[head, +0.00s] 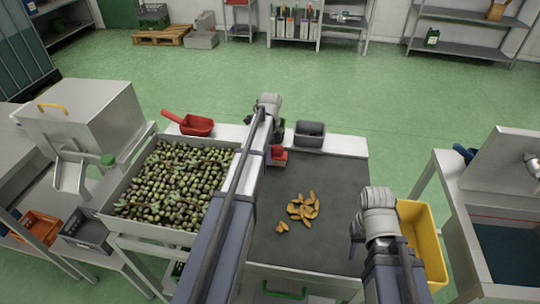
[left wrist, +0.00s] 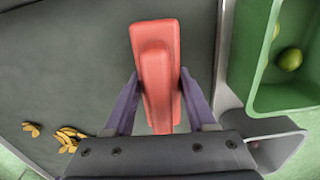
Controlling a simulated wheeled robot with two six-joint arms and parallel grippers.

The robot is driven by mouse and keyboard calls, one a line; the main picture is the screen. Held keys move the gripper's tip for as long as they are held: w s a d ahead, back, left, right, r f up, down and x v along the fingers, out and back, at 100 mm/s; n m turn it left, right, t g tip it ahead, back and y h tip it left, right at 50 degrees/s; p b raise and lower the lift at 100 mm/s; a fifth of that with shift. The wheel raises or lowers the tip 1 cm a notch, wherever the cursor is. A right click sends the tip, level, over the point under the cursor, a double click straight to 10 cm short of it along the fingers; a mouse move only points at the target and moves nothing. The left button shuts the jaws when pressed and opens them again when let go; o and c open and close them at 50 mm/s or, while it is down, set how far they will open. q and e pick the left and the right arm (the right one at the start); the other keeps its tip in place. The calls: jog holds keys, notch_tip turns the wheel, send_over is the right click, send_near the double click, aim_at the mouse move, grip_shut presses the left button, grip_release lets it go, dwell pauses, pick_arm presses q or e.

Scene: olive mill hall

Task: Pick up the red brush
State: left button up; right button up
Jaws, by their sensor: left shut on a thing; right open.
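The red brush (left wrist: 157,75) lies between the two purple fingers of my left gripper (left wrist: 160,88), which is shut on it. In the head view a small part of the red brush (head: 279,155) shows just right of my left arm, over the far left part of the grey mat (head: 330,225). My left arm hides most of the gripper there. I cannot tell whether the brush touches the mat. My right gripper (head: 378,235) is open and empty, over the right edge of the table beside a yellow bin (head: 432,245).
Brown-yellow leaves (head: 302,207) lie mid-mat. A red scoop (head: 196,126) and a dark grey container (head: 309,133) stand at the back. A crate of olives (head: 170,185) is left of my left arm. A green tray (left wrist: 245,60) with fruit shows in the wrist view.

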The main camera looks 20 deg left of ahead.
pick_arm(q)
grip_shut()
jog(key=shift+r, duration=0.1)
dwell(0.3)
notch_tip(320, 180, up, 10)
jog(key=p, duration=1)
pick_arm(e)
notch_tip(320, 180, up, 10)
